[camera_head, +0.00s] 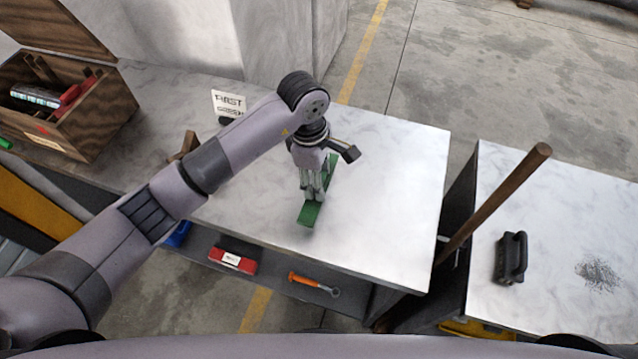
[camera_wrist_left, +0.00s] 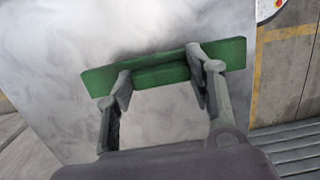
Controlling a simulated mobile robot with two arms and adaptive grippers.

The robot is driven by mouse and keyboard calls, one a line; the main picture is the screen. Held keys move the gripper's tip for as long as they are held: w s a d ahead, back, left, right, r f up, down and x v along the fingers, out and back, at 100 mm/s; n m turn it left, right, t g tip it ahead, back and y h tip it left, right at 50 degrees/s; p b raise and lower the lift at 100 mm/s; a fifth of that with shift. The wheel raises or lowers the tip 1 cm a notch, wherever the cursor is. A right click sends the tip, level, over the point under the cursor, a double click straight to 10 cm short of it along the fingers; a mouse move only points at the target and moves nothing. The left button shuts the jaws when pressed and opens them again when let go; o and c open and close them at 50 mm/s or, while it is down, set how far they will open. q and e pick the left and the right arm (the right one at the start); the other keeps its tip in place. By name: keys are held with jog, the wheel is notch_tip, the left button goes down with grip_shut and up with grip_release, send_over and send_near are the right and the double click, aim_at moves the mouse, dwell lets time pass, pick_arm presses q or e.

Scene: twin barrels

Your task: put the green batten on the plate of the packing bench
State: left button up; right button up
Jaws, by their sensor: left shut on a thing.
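The green batten (camera_head: 309,214) is a flat, narrow green bar at the bench's white marbled top (camera_head: 390,190). My left gripper (camera_head: 313,192) is above it with fingers pointing down, shut on the batten. In the left wrist view the batten (camera_wrist_left: 165,70) runs across the picture, with one finger of the left gripper (camera_wrist_left: 160,80) toward each end. Part of the batten is hidden behind the fingers. I cannot tell whether the batten touches the top or hangs just above it. No separate plate stands out from the bench top. My right gripper is not in view.
A wooden crate (camera_head: 100,125) with red items stands at the far left. A small sign (camera_head: 229,103) is behind my arm. A shelf below holds a red box (camera_head: 232,257) and an orange-handled tool (camera_head: 312,284). A second table with a black-handled block (camera_head: 511,258) stands right, across a gap.

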pick_arm(q)
notch_tip(320, 180, down, 4)
jog(key=shift+f+p, duration=0.1)
jog(key=shift+p, duration=0.4)
jog(key=shift+f, duration=0.2)
jog(key=o, duration=1.3)
jog(key=shift+c, duration=0.2)
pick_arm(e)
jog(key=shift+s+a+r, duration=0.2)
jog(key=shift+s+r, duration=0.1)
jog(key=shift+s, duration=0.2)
pick_arm(q)
jog(key=shift+r, duration=0.1)
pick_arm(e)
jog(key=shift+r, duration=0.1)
